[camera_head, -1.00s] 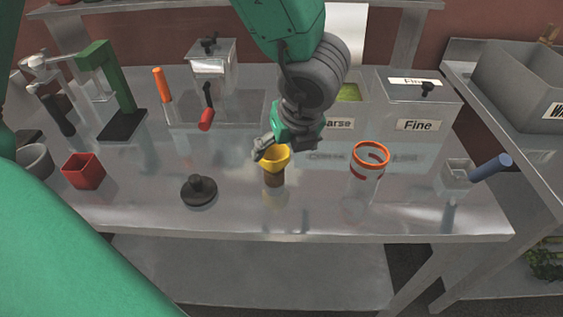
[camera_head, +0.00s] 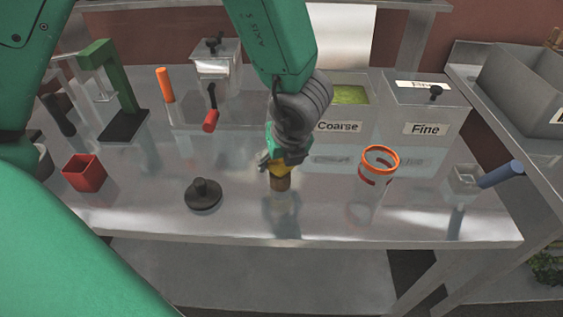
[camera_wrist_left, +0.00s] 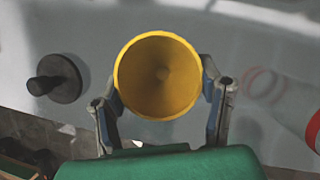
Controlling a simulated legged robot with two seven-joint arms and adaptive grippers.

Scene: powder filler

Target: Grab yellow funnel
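In the left wrist view the funnel's round mouth (camera_wrist_left: 160,75) faces the camera between my two fingers, one on each side. The fingers look spread, with their tips partly hidden at the rim. I cannot tell whether they touch the funnel. My right gripper is not in view.
A black knobbed disc (camera_head: 203,194) lies left of the funnel. A clear jar with an orange rim (camera_head: 380,158) stands to the right. A red square cup (camera_head: 84,173) is further left. Coarse (camera_head: 340,126) and Fine (camera_head: 425,128) bins stand behind. The table's front edge is close.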

